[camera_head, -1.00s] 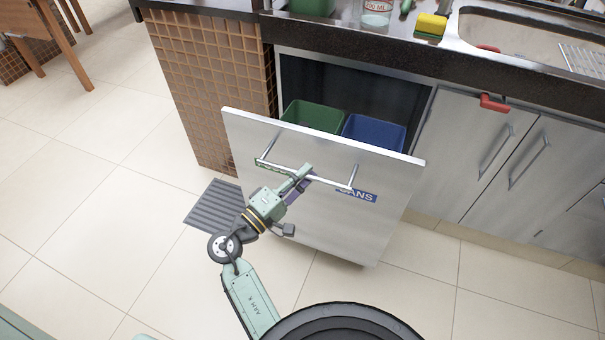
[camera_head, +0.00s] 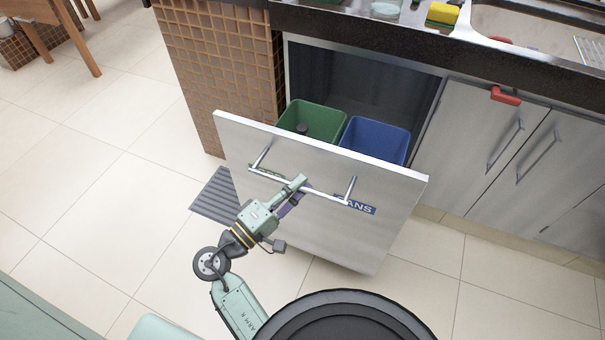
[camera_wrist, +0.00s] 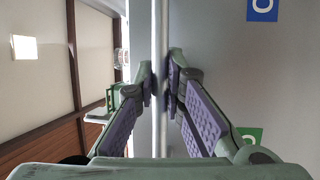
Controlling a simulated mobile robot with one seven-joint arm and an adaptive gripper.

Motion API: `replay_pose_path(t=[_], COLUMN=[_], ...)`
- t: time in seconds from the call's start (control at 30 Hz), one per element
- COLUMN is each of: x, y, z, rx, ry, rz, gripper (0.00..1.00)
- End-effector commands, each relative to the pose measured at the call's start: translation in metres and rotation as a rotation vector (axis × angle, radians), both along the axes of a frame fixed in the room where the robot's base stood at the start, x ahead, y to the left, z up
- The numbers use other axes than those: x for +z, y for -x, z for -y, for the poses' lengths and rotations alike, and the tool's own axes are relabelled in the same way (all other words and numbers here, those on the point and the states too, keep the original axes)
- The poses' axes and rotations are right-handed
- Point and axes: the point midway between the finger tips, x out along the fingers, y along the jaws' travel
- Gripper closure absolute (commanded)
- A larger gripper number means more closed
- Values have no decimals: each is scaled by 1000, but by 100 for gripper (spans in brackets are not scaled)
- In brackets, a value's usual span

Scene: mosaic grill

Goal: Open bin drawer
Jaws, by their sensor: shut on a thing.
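The bin drawer (camera_head: 290,215) has a tall white front and stands pulled out from the cabinet below the counter. A green bin (camera_head: 318,122) and a blue bin (camera_head: 376,138) show inside it. A long metal bar handle (camera_head: 325,195) runs across the front, above a blue label reading "ANS" (camera_head: 358,207). My gripper (camera_head: 298,184) is shut on the handle near its middle. In the wrist view the handle bar (camera_wrist: 162,100) passes between the purple-padded fingers (camera_wrist: 160,85).
A dark counter (camera_head: 370,38) with a sink and a yellow sponge (camera_head: 442,14) lies above. A mosaic-tiled panel (camera_head: 222,75) stands left of the drawer. A grey floor grate (camera_head: 215,195) lies beside the drawer front. Tiled floor is open to the left.

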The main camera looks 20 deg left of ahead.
Motion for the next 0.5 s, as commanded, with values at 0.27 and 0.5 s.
replay_pose_path(t=[0.27, 0.5], x=[0, 0], y=[3, 3], z=[-1, -1], rx=[3, 2], ry=[2, 1], rz=[0, 1], gripper=[100, 80])
